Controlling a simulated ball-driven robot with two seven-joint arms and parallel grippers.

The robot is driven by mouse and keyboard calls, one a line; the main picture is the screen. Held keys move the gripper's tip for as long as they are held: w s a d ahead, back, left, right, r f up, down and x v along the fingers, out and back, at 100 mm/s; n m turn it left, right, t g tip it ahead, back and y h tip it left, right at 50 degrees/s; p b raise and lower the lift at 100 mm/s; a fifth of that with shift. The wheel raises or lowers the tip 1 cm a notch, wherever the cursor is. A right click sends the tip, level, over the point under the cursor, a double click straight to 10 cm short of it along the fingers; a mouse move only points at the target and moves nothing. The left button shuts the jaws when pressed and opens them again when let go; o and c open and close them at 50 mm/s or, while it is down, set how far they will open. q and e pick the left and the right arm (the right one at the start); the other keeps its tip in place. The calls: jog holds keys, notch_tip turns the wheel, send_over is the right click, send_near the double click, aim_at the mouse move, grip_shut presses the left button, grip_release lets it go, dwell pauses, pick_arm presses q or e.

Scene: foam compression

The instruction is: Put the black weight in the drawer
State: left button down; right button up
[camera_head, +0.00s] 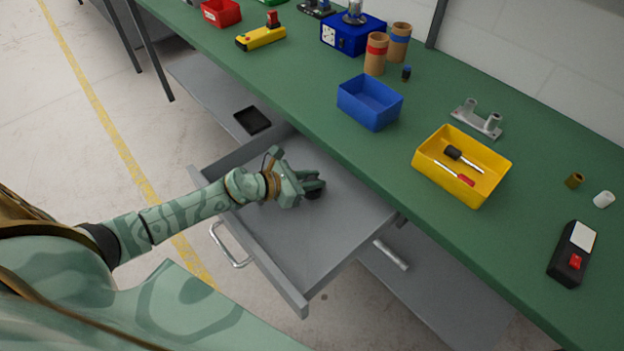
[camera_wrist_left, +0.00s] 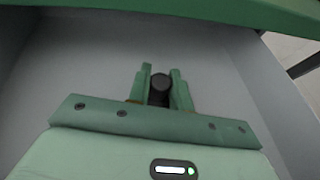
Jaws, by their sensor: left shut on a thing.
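The grey drawer (camera_head: 275,238) is pulled open below the green bench, and its inside looks empty apart from my gripper and the weight. My left gripper (camera_head: 314,188) reaches into the drawer's space and is shut on the black weight (camera_head: 314,195). The weight shows between the two green fingers in the left wrist view (camera_wrist_left: 160,88), with the drawer's inside behind it. I cannot tell whether the weight touches the drawer floor. My right gripper is in neither view.
The green bench top (camera_head: 300,85) overhangs the drawer's back. On it stand a blue bin (camera_head: 370,103), a yellow bin (camera_head: 440,178) with tools, a grey bracket (camera_head: 477,120) and a black box with a red switch (camera_head: 572,254). A black tray (camera_head: 252,121) lies on the lower shelf.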

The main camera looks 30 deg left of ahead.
pick_arm(q)
jog(key=shift+f, duration=0.15)
jog(key=c, duration=1.3)
grip_release()
jog(key=shift+o, duration=0.2)
jog(key=shift+s+a+r, duration=0.15)
jog(key=shift+r, duration=0.1)
jog(key=v, duration=1)
jog(key=shift+s+a+f, duration=0.1)
jog(key=shift+s, duration=0.05)
jog(key=shift+s+a+r, duration=0.35)
jog(key=shift+s, duration=0.1)
